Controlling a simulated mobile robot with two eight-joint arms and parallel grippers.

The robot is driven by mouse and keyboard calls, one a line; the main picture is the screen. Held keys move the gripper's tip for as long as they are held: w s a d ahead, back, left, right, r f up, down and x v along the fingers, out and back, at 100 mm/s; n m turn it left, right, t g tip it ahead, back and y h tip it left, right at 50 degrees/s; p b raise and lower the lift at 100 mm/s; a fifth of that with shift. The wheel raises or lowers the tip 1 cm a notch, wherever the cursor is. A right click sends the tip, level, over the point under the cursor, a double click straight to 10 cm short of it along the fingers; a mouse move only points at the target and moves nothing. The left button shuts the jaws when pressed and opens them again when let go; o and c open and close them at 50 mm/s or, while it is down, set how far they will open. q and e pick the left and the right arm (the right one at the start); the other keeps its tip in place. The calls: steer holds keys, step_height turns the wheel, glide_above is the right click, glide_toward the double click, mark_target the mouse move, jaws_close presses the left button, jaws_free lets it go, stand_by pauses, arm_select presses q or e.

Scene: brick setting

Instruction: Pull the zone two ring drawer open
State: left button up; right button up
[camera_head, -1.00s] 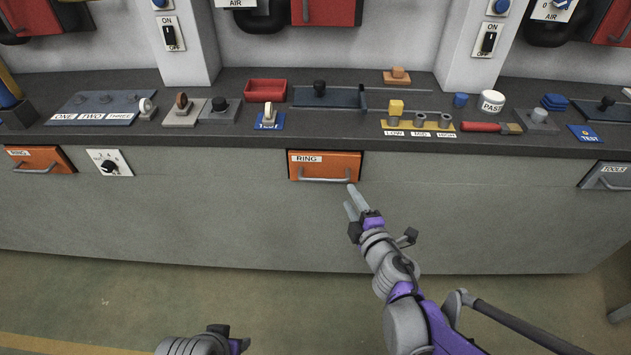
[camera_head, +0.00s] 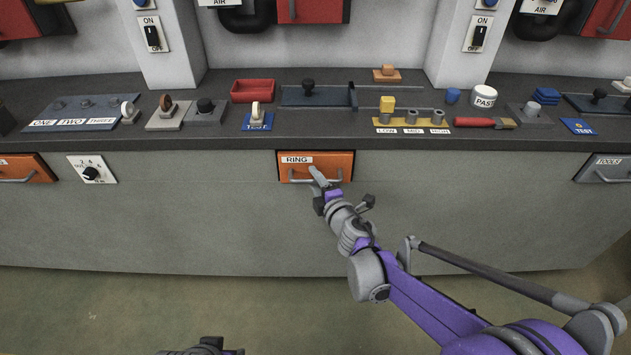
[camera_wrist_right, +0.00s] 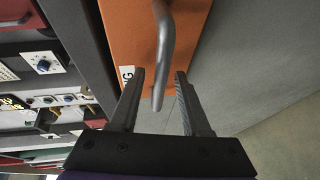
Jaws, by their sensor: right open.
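The orange ring drawer (camera_head: 335,160) with its RING label is set in the front of the grey bench, in the middle of the head view. It looks closed. Its grey bar handle (camera_head: 328,181) runs along the lower front. My right gripper (camera_head: 316,174) is at the handle, open. In the right wrist view the handle (camera_wrist_right: 162,60) reaches down between the two open fingers (camera_wrist_right: 158,88), with gaps to both fingers. The orange drawer front (camera_wrist_right: 125,40) lies behind it. Of my left arm (camera_head: 205,348), only a part shows at the bottom edge; its fingertips are not visible.
Another orange drawer (camera_head: 22,170) and a white dial (camera_head: 92,170) are at the left. A grey TOOLS drawer (camera_head: 605,169) is at the right. The dark bench top (camera_head: 350,140) carries a red tray (camera_head: 252,91) and several controls. The floor in front is clear.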

jaws_close()
stand_by(1.4)
